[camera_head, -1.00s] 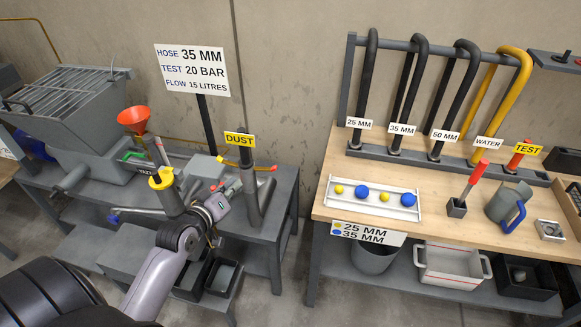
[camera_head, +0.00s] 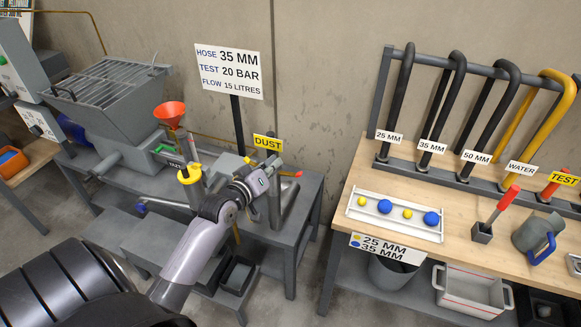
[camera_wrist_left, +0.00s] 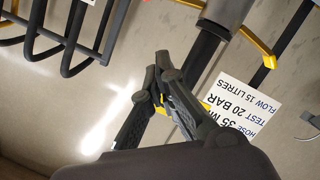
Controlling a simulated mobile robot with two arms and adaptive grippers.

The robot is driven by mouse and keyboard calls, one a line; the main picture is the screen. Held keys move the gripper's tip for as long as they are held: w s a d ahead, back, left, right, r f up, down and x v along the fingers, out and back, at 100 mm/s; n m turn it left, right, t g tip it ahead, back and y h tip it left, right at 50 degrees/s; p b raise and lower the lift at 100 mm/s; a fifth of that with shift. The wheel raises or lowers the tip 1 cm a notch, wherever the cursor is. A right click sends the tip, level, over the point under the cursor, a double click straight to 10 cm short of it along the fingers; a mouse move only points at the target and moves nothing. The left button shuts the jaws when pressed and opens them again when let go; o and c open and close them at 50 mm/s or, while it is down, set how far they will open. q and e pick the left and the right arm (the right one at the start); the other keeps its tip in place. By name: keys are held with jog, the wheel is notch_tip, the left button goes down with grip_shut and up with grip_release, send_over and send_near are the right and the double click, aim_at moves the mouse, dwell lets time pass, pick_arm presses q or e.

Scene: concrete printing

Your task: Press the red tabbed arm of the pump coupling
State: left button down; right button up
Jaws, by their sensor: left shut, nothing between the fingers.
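The pump (camera_head: 112,100) stands on the left bench, with a grey upright pipe and a yellow collar (camera_head: 188,174) at its outlet. A small red tip (camera_head: 298,174) shows just right of the gripper. My right gripper is not in view.
A sign board (camera_head: 229,72) rises behind the bench. The right bench (camera_head: 385,170) holds a tray of balls (camera_head: 392,215) and a hose rack (camera_head: 440,165). A floor gap separates the benches.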

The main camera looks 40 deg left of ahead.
aim_at(291, 173)
pick_arm(q)
jog(key=w+d+f+p, duration=0.1)
jog(key=w+d+f, duration=0.1)
jog(key=w+f, duration=0.2)
jog(key=shift+w, duration=0.4)
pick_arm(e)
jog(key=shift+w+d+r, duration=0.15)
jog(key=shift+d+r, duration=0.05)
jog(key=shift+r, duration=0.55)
pick_arm(q)
jog(key=shift+w+d+f, duration=0.1)
jog(key=shift+d, duration=0.05)
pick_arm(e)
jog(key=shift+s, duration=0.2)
pick_arm(q)
jog(key=shift+d+m, duration=0.1)
jog(key=shift+m, duration=0.3)
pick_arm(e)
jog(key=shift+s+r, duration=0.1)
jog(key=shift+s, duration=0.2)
